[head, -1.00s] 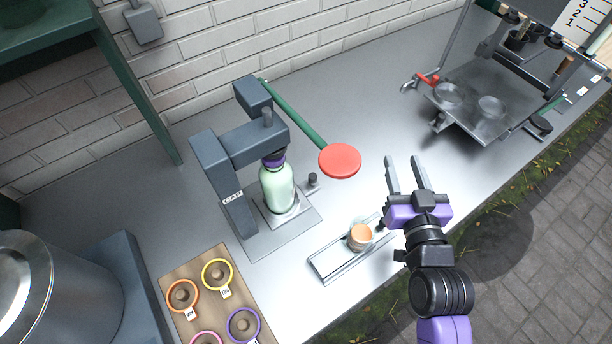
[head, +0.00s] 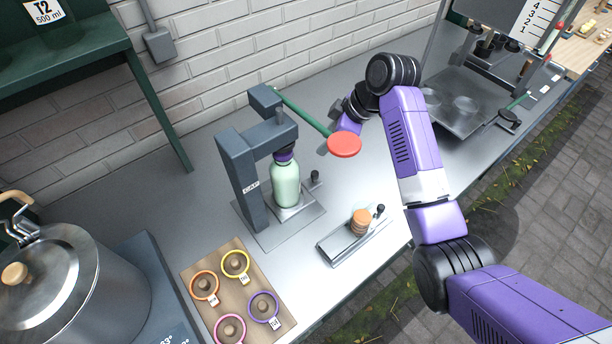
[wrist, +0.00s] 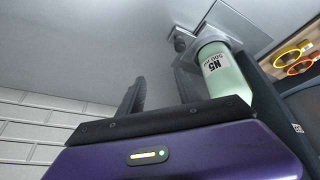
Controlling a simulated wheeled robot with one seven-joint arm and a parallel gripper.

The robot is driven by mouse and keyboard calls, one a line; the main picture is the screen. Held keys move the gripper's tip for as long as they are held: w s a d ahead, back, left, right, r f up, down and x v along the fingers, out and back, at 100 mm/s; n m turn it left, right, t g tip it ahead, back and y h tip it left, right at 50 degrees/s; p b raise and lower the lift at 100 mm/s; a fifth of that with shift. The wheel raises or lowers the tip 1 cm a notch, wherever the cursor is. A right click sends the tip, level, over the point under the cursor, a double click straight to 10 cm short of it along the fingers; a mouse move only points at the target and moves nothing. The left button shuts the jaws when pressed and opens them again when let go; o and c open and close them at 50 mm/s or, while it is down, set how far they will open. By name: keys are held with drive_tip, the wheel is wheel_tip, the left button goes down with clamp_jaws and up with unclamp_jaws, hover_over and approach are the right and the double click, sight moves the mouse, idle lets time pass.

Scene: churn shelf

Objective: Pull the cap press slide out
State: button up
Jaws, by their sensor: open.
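The grey cap press (head: 240,170) stands on the metal counter, with its green lever and red round pad (head: 344,145) reaching to the right. A pale green bottle (head: 285,187) with a purple cap stands upright under the press head, on the base plate (head: 255,233). A dark knob (head: 315,177) sticks up right of the bottle; it also shows in the wrist view (wrist: 180,42). My gripper (wrist: 160,76) is open and empty, its fingers pointing toward the knob, apart from it. In the head view, my gripper is partly hidden behind the red pad.
A low metal rail (head: 335,250) holding a tan stack (head: 361,222) lies near the front edge. A board with coloured rings (head: 205,268) and a steel pot (head: 70,275) are at left. Another metal station (head: 470,95) stands at back right.

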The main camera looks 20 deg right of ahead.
sight(315, 173)
drive_tip(key=shift+n+g, duration=0.8)
drive_tip(key=shift+g, duration=0.1)
drive_tip(key=shift+s+a+f+p, duration=0.3)
drive_tip(key=shift+a+f, duration=0.25)
drive_tip(key=shift+f, duration=0.85)
drive_tip(key=shift+s+a+f+p, duration=0.25)
drive_tip(key=shift+s+a+f, duration=0.3)
drive_tip(key=shift+f, duration=0.9)
drive_tip(key=shift+s+a+f+p, duration=0.25)
drive_tip(key=shift+a+f, duration=0.35)
drive_tip(key=shift+f, duration=0.8)
clamp_jaws()
